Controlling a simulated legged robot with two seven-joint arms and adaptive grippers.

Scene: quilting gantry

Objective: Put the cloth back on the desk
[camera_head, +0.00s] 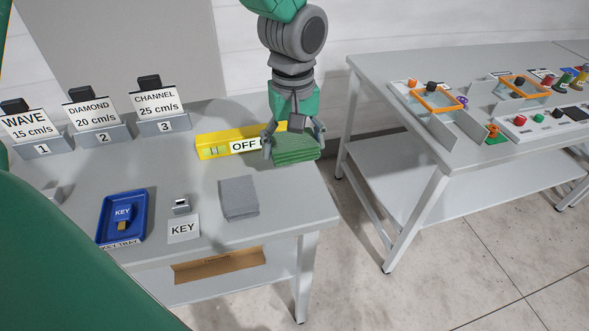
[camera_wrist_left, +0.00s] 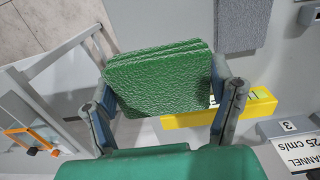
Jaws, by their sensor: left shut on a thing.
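A folded green cloth (camera_head: 297,151) is at the back right corner of the grey desk (camera_head: 290,208). My left gripper (camera_head: 293,141) comes down from above and is shut on this cloth, with a finger on either side. In the left wrist view the green cloth (camera_wrist_left: 160,80) shows its layered folds between the fingers. I cannot tell whether it touches the desk. A folded grey cloth (camera_head: 240,198) lies flat on the desk, nearer the front. My right gripper is not in view.
A yellow level bar (camera_head: 215,144) with an OFF label lies beside the gripper. A blue key tray (camera_head: 122,217), a KEY label (camera_head: 184,228) and several sign stands (camera_head: 163,116) occupy the desk. A second table (camera_head: 420,150) stands right, across a floor gap.

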